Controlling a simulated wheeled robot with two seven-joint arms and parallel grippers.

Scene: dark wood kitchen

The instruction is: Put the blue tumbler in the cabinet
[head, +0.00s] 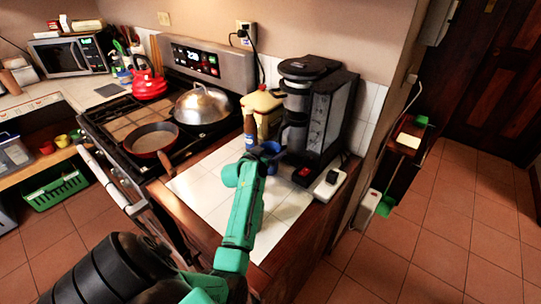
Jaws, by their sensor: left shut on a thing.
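The blue tumbler (271,149) is on or just above the white tiled counter, in front of the coffee maker. It is small in the head view and partly hidden by my gripper; I cannot tell whether it touches the counter. My left gripper (259,156), at the end of the green arm, is shut on the blue tumbler. Its fingertips are mostly hidden. My right gripper is out of view. I cannot make out which part of the kitchen is the cabinet.
A black coffee maker (318,118), a brown bottle (250,133) with a blue label and a yellow container (263,110) stand close by. A power strip (331,186) lies at the right. The stove (122,104) holds a pan (152,138), a domed lid (201,105) and a red kettle (149,83).

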